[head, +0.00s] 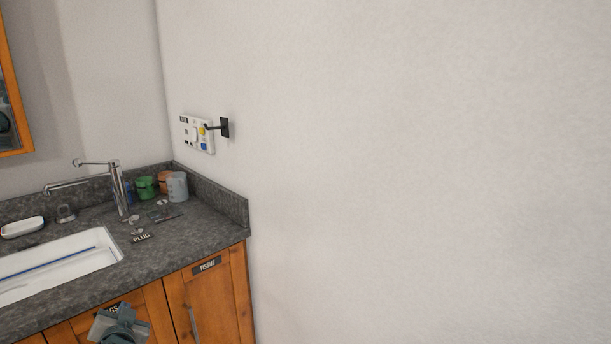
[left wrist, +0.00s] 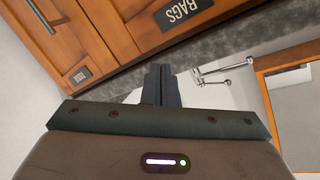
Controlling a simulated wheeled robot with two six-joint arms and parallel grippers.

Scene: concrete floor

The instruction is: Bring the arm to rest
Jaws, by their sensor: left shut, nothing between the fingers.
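My left gripper (head: 118,326) is at the bottom left of the head view, in front of the wooden cabinet doors below the counter. In the left wrist view its fingers (left wrist: 161,84) are together, with nothing between them. The gripper partly covers the door label that ends in "GS"; the left wrist view reads it as BAGS (left wrist: 186,8). My right gripper is not in view.
A dark stone counter (head: 190,232) holds a white sink (head: 80,262), a chrome faucet (head: 119,190), a soap dish (head: 22,227) and cups (head: 177,186). A TISSUE door (head: 212,305) is below. A wall panel (head: 197,134) with a black hook (head: 225,128) is above. A bare wall fills the right.

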